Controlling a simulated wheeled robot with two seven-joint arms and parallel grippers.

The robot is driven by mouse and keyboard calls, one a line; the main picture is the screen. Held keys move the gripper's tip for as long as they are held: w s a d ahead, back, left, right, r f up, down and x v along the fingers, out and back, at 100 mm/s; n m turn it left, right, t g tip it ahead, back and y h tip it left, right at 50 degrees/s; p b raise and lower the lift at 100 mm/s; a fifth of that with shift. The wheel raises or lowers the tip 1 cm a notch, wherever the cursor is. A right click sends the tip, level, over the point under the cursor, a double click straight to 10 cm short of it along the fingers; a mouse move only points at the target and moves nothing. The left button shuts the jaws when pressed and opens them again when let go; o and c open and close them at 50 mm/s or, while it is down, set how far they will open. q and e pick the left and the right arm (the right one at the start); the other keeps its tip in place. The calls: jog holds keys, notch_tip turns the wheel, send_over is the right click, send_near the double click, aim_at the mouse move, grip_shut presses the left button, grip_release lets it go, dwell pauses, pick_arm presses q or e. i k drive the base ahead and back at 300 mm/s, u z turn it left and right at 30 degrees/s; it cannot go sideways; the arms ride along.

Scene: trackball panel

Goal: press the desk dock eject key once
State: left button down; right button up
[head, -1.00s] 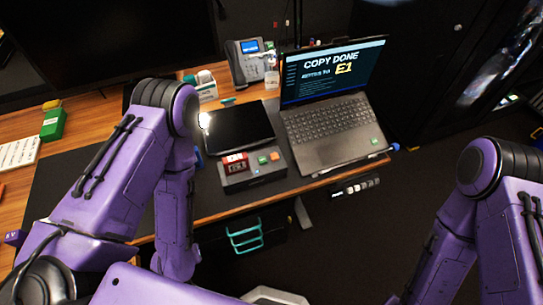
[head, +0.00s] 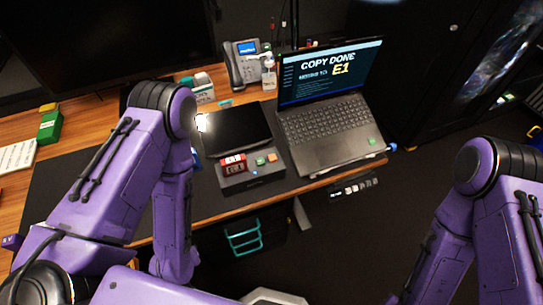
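The desk dock (head: 236,182) is a dark grey box near the desk's front edge. It has a small red display (head: 232,165), a green key (head: 260,161) and an orange key (head: 272,158) on top. Any lettering on the keys is too small to read, so I cannot tell which is the eject key. The open laptop (head: 325,157) stands to the right of the dock, and its screen (head: 330,70) reads "COPY DONE" and "E1". Both my purple arms are in view, the left one left of the dock and the right one at the right edge. Neither gripper shows.
A black tablet-like slab (head: 235,128) lies behind the dock. A desk phone (head: 246,63) stands at the back. A green box (head: 49,124) is at the far left. A row of small switches (head: 358,187) hangs under the front edge.

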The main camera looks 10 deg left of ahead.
aim_at(273, 158)
jog(key=z, duration=2.2)
jog(key=i, duration=1.35)
jog(key=u, duration=2.9)
